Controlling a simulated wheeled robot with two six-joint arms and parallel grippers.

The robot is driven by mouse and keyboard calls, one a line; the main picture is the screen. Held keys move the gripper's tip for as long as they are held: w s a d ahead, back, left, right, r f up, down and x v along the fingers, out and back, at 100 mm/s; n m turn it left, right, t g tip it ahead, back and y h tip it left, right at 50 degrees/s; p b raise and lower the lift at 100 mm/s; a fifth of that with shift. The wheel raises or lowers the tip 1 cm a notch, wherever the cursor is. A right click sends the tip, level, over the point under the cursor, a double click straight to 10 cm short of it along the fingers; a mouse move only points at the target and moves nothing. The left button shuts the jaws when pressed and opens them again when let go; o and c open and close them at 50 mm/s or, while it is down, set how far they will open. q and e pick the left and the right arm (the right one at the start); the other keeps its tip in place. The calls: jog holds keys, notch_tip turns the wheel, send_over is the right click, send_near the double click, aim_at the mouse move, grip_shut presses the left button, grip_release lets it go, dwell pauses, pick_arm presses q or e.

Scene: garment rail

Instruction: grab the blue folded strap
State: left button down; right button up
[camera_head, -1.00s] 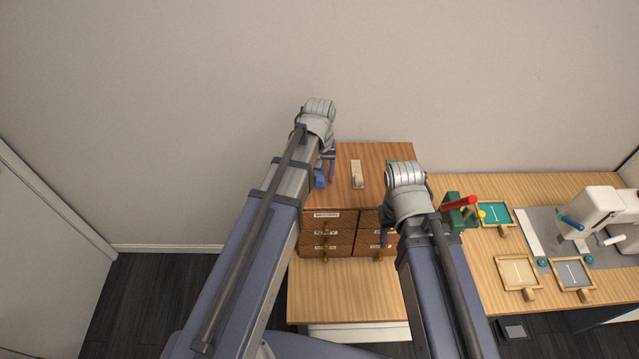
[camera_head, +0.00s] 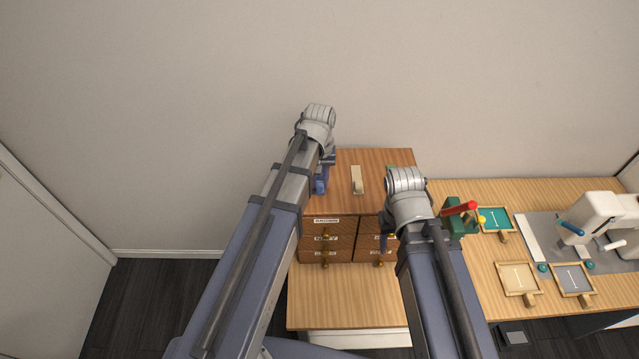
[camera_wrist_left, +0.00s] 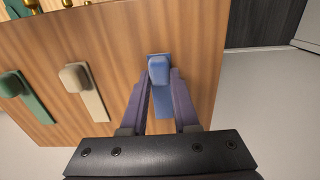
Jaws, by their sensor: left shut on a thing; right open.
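The blue folded strap (camera_wrist_left: 158,72) is at the edge side of the wooden cabinet top in the left wrist view. A small part of the blue strap (camera_head: 320,186) shows beside my left arm in the head view. My left gripper (camera_wrist_left: 159,82) is shut on the strap's raised folded end, with one finger on each side. In the head view my left gripper (camera_head: 325,172) is mostly hidden by its wrist. My right gripper (camera_head: 386,225) is open in front of the cabinet, largely hidden behind its own wrist.
A beige strap (camera_wrist_left: 84,88) and a green strap (camera_wrist_left: 25,92) lie beside the blue one on the cabinet top (camera_head: 375,162). Labelled drawers (camera_head: 328,238) face front. A green clamp with a red handle (camera_head: 459,208), wooden trays (camera_head: 518,279) and a white machine (camera_head: 605,215) stand on the right table.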

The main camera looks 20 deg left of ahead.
aim_at(319, 182)
pick_arm(q)
notch_tip(319, 182, up, 10)
jog(key=p, duration=1)
